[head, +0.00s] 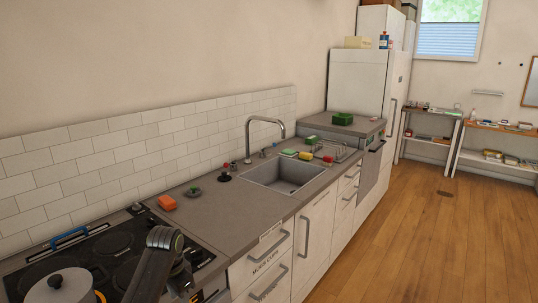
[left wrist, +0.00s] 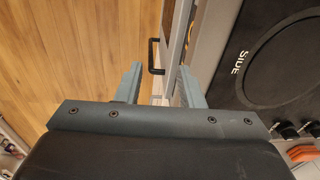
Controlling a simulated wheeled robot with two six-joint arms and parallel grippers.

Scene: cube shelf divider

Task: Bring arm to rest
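My left gripper (left wrist: 160,70) shows in the left wrist view with its two grey fingers spread apart. It is open, and nothing is between the fingers. Beyond the fingertips are a dark handle (left wrist: 153,56) on a cabinet front and the wooden floor. In the head view a dark arm link of mine rises at the bottom, in front of the stove and counter edge; the gripper's fingertips cannot be made out there. My right gripper is in neither view.
The black stovetop (head: 115,245) carries a pot (head: 62,287). Shelves (head: 495,128) stand at the far right. The wooden floor (head: 425,235) in front is clear.

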